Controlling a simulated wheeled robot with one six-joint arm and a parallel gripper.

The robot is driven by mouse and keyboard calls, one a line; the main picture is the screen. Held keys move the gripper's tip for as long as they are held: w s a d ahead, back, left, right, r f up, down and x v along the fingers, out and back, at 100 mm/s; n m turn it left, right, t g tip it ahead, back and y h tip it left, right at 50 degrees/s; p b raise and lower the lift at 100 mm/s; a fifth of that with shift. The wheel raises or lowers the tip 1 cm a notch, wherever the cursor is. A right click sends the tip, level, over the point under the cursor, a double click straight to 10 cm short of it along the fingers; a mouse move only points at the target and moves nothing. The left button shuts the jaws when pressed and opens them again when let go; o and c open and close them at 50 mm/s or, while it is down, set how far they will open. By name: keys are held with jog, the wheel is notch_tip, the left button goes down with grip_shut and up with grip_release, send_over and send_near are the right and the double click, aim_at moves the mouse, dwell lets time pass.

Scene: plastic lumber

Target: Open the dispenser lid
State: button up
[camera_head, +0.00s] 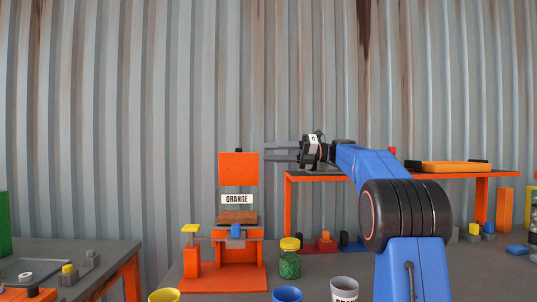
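The dispenser (237,249) is an orange machine on the grey table, with a white "ORANGE" label (237,199). A flat orange panel (238,168) stands upright at its top; I cannot tell whether this is the lid. Below the label is a brown textured surface (237,217), with a small blue part (236,231) at the front. My gripper (268,152) is at the upper right of the dispenser, its two grey fingers pointing left and spread apart with nothing between them. In the picture its fingertips are just right of the panel; the depth gap is unclear.
A green jar with a yellow lid (290,259) stands right of the dispenser. Yellow (164,296), blue (287,295) and grey (344,289) cups are in front. An orange-edged shelf (480,174) is behind my arm. A second table (100,251) is at left. A corrugated metal wall closes the back.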

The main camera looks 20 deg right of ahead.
jog(key=shift+v, duration=4.2)
jog(key=shift+r, duration=0.1)
notch_tip(320, 180, up, 10)
